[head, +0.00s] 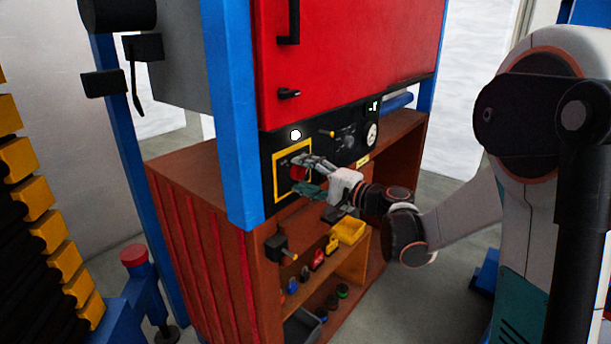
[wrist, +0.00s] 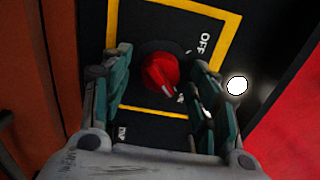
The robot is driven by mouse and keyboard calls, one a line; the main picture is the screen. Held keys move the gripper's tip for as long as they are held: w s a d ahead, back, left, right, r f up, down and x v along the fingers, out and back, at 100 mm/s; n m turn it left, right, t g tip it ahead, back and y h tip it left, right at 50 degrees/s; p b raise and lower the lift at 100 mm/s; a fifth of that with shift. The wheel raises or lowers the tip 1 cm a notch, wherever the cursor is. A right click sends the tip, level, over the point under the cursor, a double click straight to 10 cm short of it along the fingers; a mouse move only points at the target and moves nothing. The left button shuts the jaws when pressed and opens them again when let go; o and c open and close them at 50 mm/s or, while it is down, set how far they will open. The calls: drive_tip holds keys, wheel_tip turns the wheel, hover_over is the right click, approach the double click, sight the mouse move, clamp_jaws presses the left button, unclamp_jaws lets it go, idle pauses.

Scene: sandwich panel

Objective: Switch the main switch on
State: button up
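The main switch is a red rotary knob (wrist: 160,74) on a black plate inside a yellow square outline (wrist: 177,6). "OFF" lettering (wrist: 204,42) shows beside it in the wrist view. In the head view the red knob (head: 298,172) is partly covered by my gripper (head: 303,175). In the wrist view my gripper (wrist: 160,90) is open, with one finger on each side of the knob. A gap shows between the left finger and the knob; I cannot tell whether the right finger touches it.
A white round lamp (head: 295,134) is lit above the yellow outline. A yellow-tipped lever (head: 327,133) and a dial (head: 371,133) sit to the right on the black panel. A blue post (head: 232,120) stands left of the panel. Below are shelves with a yellow bin (head: 350,230).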

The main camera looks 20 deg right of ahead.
drive_tip(key=v, duration=1.2)
idle(0.3)
